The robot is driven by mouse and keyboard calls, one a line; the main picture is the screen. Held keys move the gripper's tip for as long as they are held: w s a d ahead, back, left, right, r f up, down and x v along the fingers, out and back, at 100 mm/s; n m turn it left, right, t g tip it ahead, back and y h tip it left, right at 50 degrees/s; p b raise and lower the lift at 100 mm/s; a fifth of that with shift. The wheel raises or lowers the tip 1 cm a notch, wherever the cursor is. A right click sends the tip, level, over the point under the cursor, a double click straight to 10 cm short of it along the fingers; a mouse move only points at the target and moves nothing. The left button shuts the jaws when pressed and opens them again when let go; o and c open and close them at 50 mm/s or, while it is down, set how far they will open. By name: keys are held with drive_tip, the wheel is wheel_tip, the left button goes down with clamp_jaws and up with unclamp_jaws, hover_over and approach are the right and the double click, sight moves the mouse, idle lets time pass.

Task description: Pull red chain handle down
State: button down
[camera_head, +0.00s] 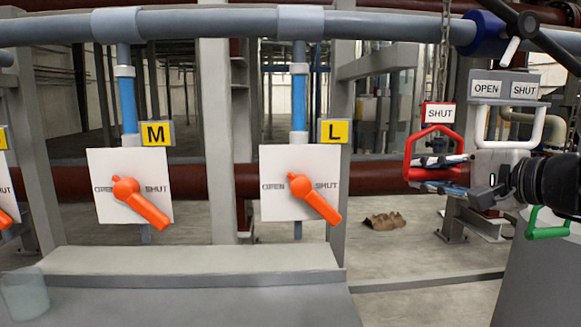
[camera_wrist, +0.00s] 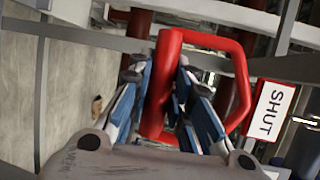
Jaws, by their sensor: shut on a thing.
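The red chain handle (camera_head: 408,157) is a loop hanging from a chain (camera_head: 443,60) at the right of the head view, under a red-edged SHUT sign (camera_head: 439,113). My gripper (camera_head: 432,166) reaches in from the right and is shut on the lower part of the loop. In the wrist view, the red handle (camera_wrist: 243,85) runs between the blue-padded fingers of my gripper (camera_wrist: 160,85). The fingers partly hide the gripped bar. The SHUT sign (camera_wrist: 270,109) shows tilted at the right there.
A white handle (camera_head: 540,127) hangs under OPEN and SHUT signs (camera_head: 505,88), close beside my wrist. A green handle (camera_head: 547,232) hangs below my arm. Orange levers M (camera_head: 140,203) and L (camera_head: 314,197) are at left and centre. A grey ledge (camera_head: 190,260) is in front.

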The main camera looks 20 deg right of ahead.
idle(0.3)
wheel_tip(320, 180, down, 15)
drive_tip(key=b, duration=1.3)
drive_tip(key=c, duration=1.8)
unclamp_jaws()
drive_tip(key=o, duration=0.4)
drive_tip(key=shift+r, duration=0.2)
drive_tip(key=shift+c, duration=0.2)
